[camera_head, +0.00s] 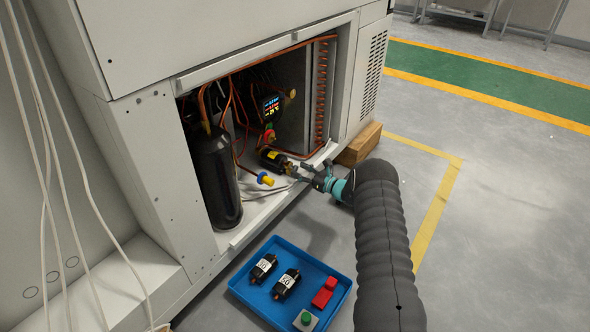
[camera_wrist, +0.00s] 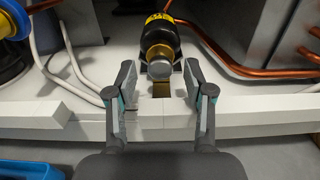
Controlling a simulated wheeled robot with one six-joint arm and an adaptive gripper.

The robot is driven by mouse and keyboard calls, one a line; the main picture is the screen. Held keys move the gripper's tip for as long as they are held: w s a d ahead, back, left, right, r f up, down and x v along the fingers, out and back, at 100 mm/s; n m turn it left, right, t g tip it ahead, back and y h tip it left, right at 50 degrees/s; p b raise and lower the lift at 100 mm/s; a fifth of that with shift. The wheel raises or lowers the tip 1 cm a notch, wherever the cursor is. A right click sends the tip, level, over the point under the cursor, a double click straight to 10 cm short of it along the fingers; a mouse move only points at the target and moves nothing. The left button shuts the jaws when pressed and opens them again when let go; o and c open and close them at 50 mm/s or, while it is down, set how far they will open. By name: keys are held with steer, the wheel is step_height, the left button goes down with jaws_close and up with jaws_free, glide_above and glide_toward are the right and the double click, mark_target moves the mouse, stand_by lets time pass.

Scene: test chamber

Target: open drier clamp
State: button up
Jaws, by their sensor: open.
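The drier (camera_head: 273,158), a black cylinder with a yellow label, lies inside the open cabinet bay. In the wrist view the drier (camera_wrist: 161,36) is upper centre, with a brass end and a round grey end piece facing me. A brass-coloured bracket (camera_wrist: 161,89) shows just below that end at the bay's front lip; it may be part of the clamp, but I cannot tell its state. My gripper (camera_head: 301,169) is at the bay opening, just right of the drier. In the wrist view my gripper (camera_wrist: 159,82) is open and empty, its fingers either side of the drier's end.
A blue tray (camera_head: 241,294) on the floor holds two black cylinders with white labels, a red block and a green-button box. Floor to the right is clear.

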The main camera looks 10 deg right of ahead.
steer(key=shift+x, duration=1.5)
steer(key=shift+d, duration=0.1)
jaws_close()
